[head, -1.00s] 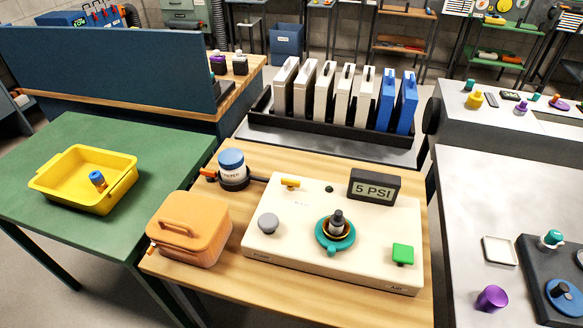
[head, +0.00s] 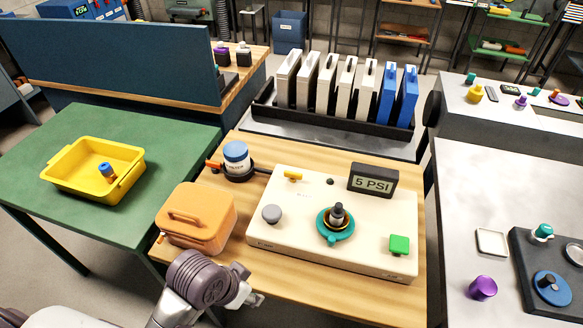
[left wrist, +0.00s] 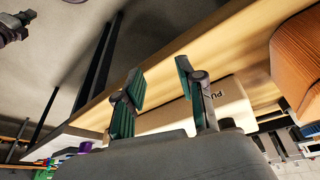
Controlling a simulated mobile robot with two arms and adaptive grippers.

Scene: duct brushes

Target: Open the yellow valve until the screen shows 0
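The yellow valve (head: 293,175) is a small bar handle at the back left of the cream panel (head: 290,244). The screen (head: 372,181) at the panel's back right reads 5 PSI. My left gripper (head: 252,298) is at the table's front edge, in front of the panel and well apart from the valve. In the left wrist view its two fingers (left wrist: 160,78) are spread with nothing between them. A dark mechanical part (left wrist: 14,27) at that view's top left may be my right gripper; its fingers are unclear. The right gripper is not in the head view.
The panel also has a grey knob (head: 271,214), a teal-ringed fitting (head: 336,222) and a green button (head: 399,245). An orange box (head: 197,217) stands left of it, with a blue-lidded jar (head: 236,158) behind. The space above the panel is clear.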

